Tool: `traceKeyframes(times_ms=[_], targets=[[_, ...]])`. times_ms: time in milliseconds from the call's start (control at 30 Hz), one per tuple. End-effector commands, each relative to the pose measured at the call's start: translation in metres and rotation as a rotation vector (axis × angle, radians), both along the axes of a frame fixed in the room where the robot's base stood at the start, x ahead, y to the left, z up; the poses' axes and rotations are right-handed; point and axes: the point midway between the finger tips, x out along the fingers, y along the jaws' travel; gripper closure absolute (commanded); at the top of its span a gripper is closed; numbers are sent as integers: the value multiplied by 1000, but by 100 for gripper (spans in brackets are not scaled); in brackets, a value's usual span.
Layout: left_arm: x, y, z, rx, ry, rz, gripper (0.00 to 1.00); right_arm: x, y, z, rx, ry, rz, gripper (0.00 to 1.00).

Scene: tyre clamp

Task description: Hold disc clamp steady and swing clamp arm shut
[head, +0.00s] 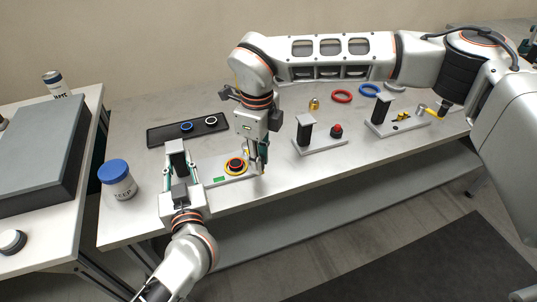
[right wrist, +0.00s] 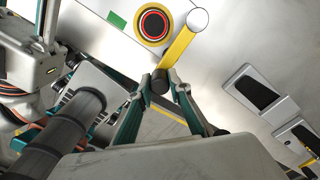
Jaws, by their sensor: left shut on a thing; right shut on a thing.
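The disc clamp's pale base plate (head: 213,167) lies near the table's front edge, with a dark post (head: 177,147) at its left end. A dark disc with red and yellow rings (head: 236,166) sits on the plate; it also shows in the right wrist view (right wrist: 154,25). My left gripper (head: 178,168) is shut at the dark post; its exact contact is hidden. My right gripper (right wrist: 161,84) is shut on the dark-tipped end of the yellow clamp arm (right wrist: 182,43). The arm runs beside the ringed disc, towards a pale round post (right wrist: 198,19).
A blue-lidded container (head: 118,181) stands left of the clamp. A dark tray (head: 188,129) with rings lies behind it. Two other fixtures (head: 318,145) (head: 400,125) stand to the right, with loose red (head: 342,96) and blue (head: 369,90) rings behind.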

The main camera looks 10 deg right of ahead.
Motion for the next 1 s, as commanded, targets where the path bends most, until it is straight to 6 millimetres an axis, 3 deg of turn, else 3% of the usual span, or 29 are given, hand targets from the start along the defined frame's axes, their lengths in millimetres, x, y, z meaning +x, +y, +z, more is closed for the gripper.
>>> traceKeyframes(times_ms=[500,1000], targets=[[0,-1,0,0,-1,-3,96,1,49,1,3,-2,-482,100],[0,-2,0,0,0,-3,96,12,74,0,2,-2,-786,100]])
